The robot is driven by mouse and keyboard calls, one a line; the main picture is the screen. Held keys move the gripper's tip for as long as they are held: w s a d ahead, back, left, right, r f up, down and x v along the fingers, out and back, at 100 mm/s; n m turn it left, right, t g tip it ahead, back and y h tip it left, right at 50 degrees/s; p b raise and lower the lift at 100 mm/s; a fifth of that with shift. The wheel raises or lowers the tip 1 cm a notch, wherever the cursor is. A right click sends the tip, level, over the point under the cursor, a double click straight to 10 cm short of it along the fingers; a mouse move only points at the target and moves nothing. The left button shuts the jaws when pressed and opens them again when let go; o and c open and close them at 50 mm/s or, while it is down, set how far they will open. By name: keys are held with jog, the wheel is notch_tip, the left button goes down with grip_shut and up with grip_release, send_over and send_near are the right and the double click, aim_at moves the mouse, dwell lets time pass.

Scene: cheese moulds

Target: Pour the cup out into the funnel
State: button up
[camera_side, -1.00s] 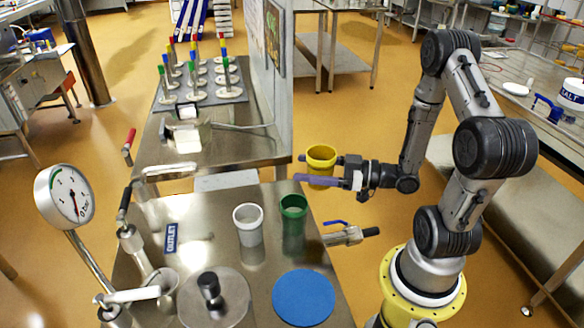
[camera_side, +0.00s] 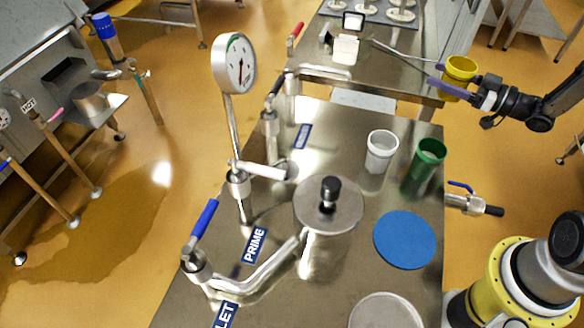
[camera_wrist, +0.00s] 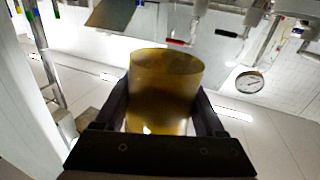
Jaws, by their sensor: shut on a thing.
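The yellow cup (camera_side: 461,67) is held in my gripper (camera_side: 452,84), near the back right corner of the steel bench in the side view. It looks upright or nearly so, and its contents cannot be made out. In the wrist view the cup (camera_wrist: 165,90) sits between the two dark fingers of my gripper (camera_wrist: 165,108), which are shut on it from both sides. I cannot make out a funnel with certainty in either view.
A white cup (camera_side: 381,152) and a green cup (camera_side: 427,166) stand on the steel bench (camera_side: 350,250). Near them are a blue disc (camera_side: 405,239), a lidded steel pot (camera_side: 328,206), a pressure gauge (camera_side: 234,63) on a pipe and a blue-handled valve (camera_side: 204,220).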

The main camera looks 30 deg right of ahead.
jog(key=w+a+r+n+g+y, duration=0.1)
jog(key=w+a, duration=0.3)
jog(key=a, duration=0.1)
jog(key=w+a+r+n+g+y, duration=0.1)
jog(key=w+a+y, duration=0.1)
jog(key=w+a, duration=0.3)
jog(key=w+a+r+n+g+y, duration=0.1)
jog(key=w+a+r, duration=0.1)
jog(key=w+a, duration=0.3)
jog(key=shift+a+n+g+y, duration=0.25)
jog(key=shift+n+g+y, duration=0.05)
jog(key=shift+n+y, duration=0.1)
jog(key=a+n+g+y, duration=0.3)
jog(key=a+n+g, duration=0.1)
jog(key=a, duration=1.7)
jog(key=shift+s+g, duration=0.4)
jog(key=shift+g, duration=0.3)
jog(key=shift+s+a+f+n, duration=0.1)
jog(key=shift+f+n, duration=0.1)
jog(key=shift+n, duration=0.1)
jog(key=shift+s+a+f+n+h, duration=0.15)
jog(key=shift+s+a+f+n, duration=0.4)
jog(key=shift+n, duration=0.85)
jog(key=shift+s+a+f+n+h, duration=0.1)
jog(key=shift+s+a+f+n, duration=0.15)
jog(key=shift+s+n, duration=0.85)
jog(key=shift+s+a+f+n+h, duration=0.15)
jog(key=shift+s+a+f+n, duration=0.2)
jog(key=shift+n, duration=1.35)
